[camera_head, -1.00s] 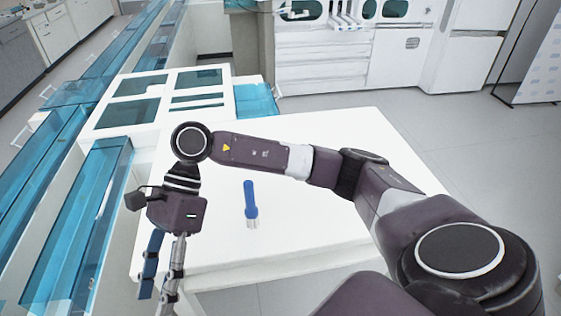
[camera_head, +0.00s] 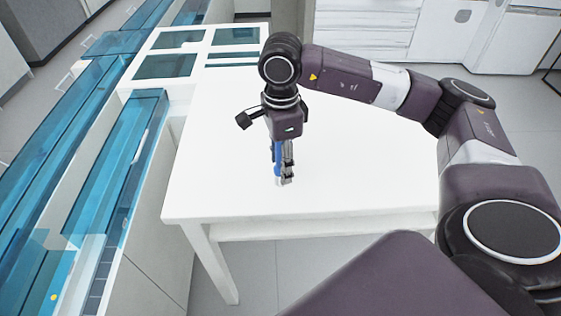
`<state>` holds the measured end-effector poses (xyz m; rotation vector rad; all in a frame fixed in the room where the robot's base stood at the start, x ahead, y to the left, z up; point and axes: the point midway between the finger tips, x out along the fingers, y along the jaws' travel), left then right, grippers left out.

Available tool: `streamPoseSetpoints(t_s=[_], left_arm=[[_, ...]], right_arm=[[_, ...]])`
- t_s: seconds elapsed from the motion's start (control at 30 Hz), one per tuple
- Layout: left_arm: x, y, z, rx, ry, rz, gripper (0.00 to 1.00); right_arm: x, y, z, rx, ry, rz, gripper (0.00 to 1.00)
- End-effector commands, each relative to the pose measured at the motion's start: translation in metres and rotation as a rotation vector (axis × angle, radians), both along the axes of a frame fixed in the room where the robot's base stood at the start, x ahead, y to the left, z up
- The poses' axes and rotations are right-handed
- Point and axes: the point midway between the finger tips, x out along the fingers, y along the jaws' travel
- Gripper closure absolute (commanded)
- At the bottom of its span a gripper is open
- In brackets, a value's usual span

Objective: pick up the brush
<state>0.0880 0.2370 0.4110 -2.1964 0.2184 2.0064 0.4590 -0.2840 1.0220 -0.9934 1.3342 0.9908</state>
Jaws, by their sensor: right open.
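The brush (camera_head: 277,158) has a blue handle and lies on the white table (camera_head: 370,185). Only part of the blue shows, because my right gripper covers most of it. My right gripper (camera_head: 284,181) points down over the brush, with its fingers at the brush and near the table top. It is open. I cannot tell whether a finger touches the handle. The bristle end is mostly hidden behind the fingers. My left gripper is not in view.
A white unit with dark window panels (camera_head: 165,66) stands at the table's back left. Blue translucent covers (camera_head: 115,150) run along the left side. White cabinets (camera_head: 365,30) stand at the back. The table top around the brush is clear.

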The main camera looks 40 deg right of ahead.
Motion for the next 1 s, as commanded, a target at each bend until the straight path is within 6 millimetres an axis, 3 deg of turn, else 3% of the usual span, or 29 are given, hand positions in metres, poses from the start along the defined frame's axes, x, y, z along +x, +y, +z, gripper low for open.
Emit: streamPoseSetpoints(t_s=[0.13, 0.37, 0.77, 1.0], left_arm=[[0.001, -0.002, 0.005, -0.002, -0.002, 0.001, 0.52], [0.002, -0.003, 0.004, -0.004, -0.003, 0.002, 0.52], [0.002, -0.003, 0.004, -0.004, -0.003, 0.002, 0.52], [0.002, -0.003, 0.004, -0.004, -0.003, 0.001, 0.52]], right_arm=[[-0.001, 0.000, -0.013, 0.000, 0.001, 0.001, 0.57], [0.000, 0.001, -0.016, 0.002, -0.001, 0.002, 0.57], [0.000, 0.001, -0.016, 0.002, -0.001, 0.002, 1.00], [0.000, 0.001, -0.015, 0.002, -0.001, 0.002, 1.00]])
